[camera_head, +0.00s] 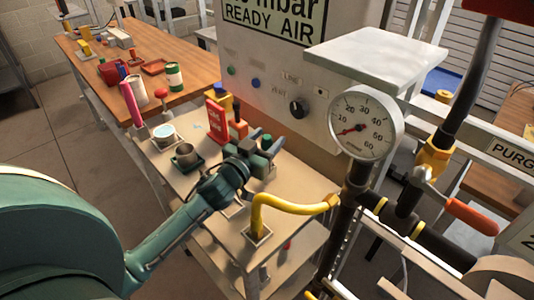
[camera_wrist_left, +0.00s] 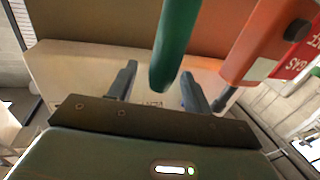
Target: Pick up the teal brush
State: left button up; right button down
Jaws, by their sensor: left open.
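The teal brush shows in the left wrist view as a long green-teal handle (camera_wrist_left: 176,40) that comes down from the top edge, its rounded end close to the gap between my fingers. My left gripper (camera_wrist_left: 158,88) is open, with one finger on each side of that gap and nothing clearly held. In the head view my left gripper (camera_head: 257,151) is over the right part of the beige bench, and a small green tip (camera_head: 267,140) shows just beyond it. The rest of the brush is hidden there by the gripper. My right gripper is not in view.
An orange-red tool (camera_head: 237,127) and a red box (camera_head: 217,118) stand close behind the gripper. A yellow bent pipe (camera_head: 290,203) and a pressure gauge (camera_head: 365,122) are to the right.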

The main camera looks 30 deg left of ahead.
pick_arm(q)
jog(key=shift+w, duration=0.2)
jog(key=shift+c, duration=0.4)
jog(key=c, duration=0.9)
jog(key=shift+c, duration=0.3)
jog(key=shift+r, duration=0.15)
